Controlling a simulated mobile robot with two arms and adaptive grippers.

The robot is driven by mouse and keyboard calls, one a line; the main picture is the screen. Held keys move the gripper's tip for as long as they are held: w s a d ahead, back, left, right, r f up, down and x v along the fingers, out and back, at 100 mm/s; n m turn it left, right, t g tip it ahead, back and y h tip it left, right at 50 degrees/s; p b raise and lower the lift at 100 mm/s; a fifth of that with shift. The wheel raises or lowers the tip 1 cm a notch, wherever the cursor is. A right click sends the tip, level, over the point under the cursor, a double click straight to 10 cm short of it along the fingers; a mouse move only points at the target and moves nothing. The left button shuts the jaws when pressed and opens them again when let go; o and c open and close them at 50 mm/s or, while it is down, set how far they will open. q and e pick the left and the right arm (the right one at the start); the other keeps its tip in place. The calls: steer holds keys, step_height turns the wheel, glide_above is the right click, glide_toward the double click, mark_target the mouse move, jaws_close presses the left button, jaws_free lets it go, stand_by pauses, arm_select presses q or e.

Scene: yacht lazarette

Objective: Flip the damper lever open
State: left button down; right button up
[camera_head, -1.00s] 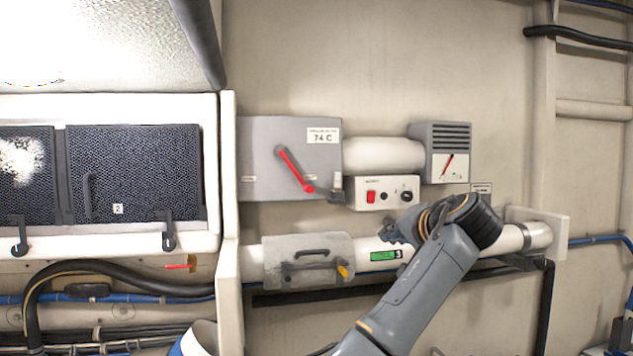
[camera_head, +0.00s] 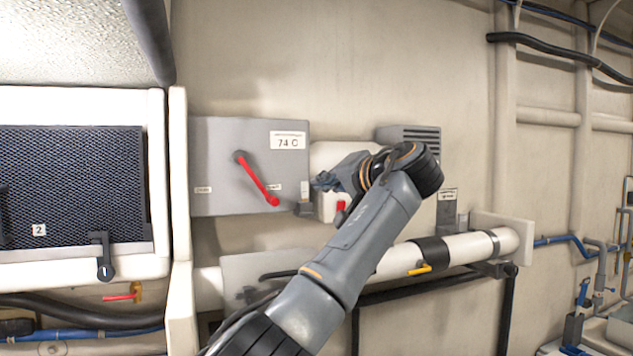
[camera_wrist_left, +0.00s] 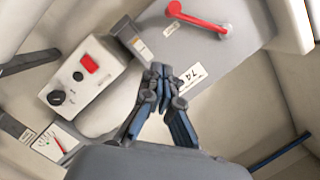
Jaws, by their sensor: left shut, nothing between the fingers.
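A red lever (camera_head: 257,180) sits on the front of a grey box (camera_head: 218,140) labelled "74 C". It slants from a dark hub at upper left down to its free end at lower right. In the left wrist view the red lever (camera_wrist_left: 197,18) lies near the top edge, beyond the fingertips. My left gripper (camera_head: 322,182) is at the right edge of the grey box, to the right of the lever's free end and apart from it. Its fingers (camera_wrist_left: 160,72) are shut and empty. My right gripper is not in view.
A white control box with a red switch (camera_wrist_left: 89,63) is partly hidden behind my left gripper in the head view. A vented gauge box (camera_head: 412,137) stands to its right. Below, a white pipe (camera_head: 465,247) carries a yellow handle (camera_head: 420,269). A mesh-fronted cabinet (camera_head: 75,190) is at left.

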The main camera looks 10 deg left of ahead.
arm_select(q)
steer(key=w+a+f+p, duration=0.3)
steer(key=a+p, duration=0.2)
steer(key=a, duration=0.3)
steer(key=shift+w+a+f, duration=0.15)
steer(key=shift+w+a, duration=0.05)
steer(key=shift+w, duration=0.1)
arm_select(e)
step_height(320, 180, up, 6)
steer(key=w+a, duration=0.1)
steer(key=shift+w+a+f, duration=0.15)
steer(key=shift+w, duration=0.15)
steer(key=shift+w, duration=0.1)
